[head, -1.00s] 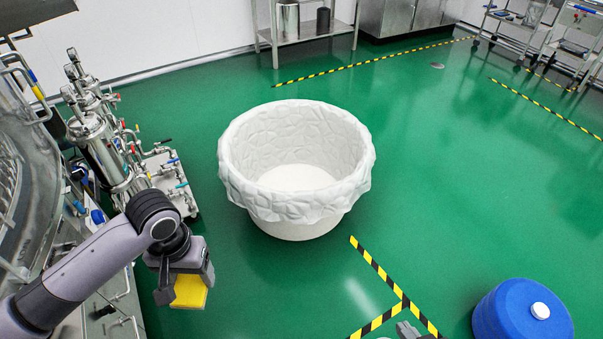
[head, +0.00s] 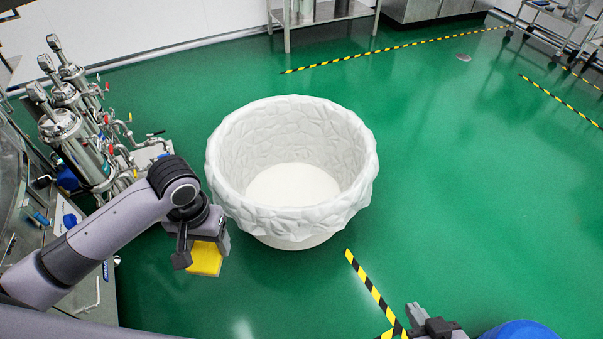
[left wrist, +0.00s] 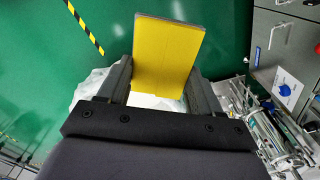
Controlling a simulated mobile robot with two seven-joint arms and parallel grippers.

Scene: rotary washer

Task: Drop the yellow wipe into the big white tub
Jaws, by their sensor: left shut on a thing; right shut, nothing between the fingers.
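The yellow wipe (head: 206,259) is a flat yellow block held between the fingers of my left gripper (head: 194,258). In the left wrist view the wipe (left wrist: 168,52) fills the space between the two fingers of the left gripper (left wrist: 160,80). The big white tub (head: 225,190) stands on the floor in the middle of the head view, with a crumpled white lining over its rim and an empty-looking inside. The left gripper is outside the tub, to the lower left of its rim. My right gripper (head: 425,322) is shut and empty at the bottom edge, only partly in view.
Steel filter housings with pipes and valves (head: 85,140) stand at the left, close to my left arm. A blue drum (head: 522,332) is at the bottom right. Yellow-black tape (head: 370,285) marks the green floor. Open floor (head: 470,180) lies right of the tub.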

